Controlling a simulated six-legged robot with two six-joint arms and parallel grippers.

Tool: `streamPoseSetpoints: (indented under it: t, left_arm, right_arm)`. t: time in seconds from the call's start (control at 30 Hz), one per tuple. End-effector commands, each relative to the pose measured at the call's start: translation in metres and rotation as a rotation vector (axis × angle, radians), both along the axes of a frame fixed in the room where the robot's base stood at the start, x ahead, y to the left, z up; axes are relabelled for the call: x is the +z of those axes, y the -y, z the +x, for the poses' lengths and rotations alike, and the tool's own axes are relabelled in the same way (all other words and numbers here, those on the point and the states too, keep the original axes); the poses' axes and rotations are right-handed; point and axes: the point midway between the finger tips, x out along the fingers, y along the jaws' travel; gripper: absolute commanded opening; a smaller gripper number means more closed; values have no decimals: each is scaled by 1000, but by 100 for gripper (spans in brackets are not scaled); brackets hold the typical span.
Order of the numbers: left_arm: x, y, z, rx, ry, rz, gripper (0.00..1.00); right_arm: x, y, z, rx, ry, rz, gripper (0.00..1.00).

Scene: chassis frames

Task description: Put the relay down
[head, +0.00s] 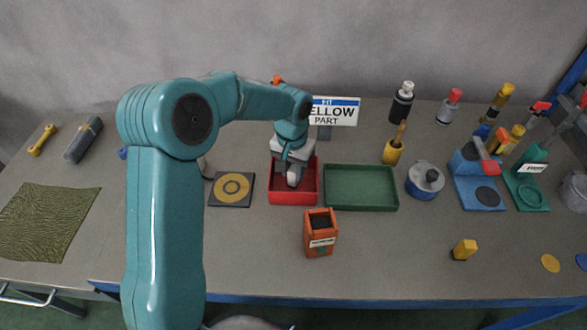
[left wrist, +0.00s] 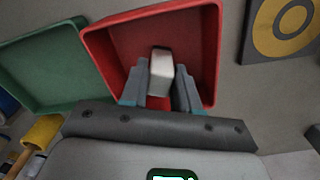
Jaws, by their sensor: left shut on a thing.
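My left gripper (head: 293,175) points down into the red tray (head: 294,198), at the middle of the bench. In the left wrist view its two fingers (left wrist: 160,90) are shut on a small pale block, which I take to be the relay (left wrist: 161,68). The block lies within the red tray's walls in that view. I cannot tell whether it touches the tray floor. In the head view the gripper mostly hides it. My right gripper is not in view.
A green tray (head: 361,188) stands just right of the red one. A dark plate with a yellow ring (head: 231,188) lies to the left. An orange box (head: 320,233) stands in front. A sign (head: 336,111) and a blue pot (head: 424,180) stand nearby.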

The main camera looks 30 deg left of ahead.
Motion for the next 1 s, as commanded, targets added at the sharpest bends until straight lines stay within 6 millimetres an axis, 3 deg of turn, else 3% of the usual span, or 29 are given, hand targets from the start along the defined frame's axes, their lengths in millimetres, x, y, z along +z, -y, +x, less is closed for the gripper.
streamPoseSetpoints:
  t: [0.37,0.4,0.47,0.5,0.87,1.0]
  left_arm:
    - [-6,0,0,0,1,0,0]
    - [-6,0,0,-1,1,0,34]
    - [-5,0,0,-1,1,0,53]
    - [-5,0,0,-1,1,0,56]
    - [3,0,1,0,3,0,56]
    - [29,-1,1,-1,7,1,56]
  right_arm:
    - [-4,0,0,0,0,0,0]
    - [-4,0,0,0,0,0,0]
    - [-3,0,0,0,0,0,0]
    - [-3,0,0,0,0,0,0]
    - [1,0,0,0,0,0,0]
    - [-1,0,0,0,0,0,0]
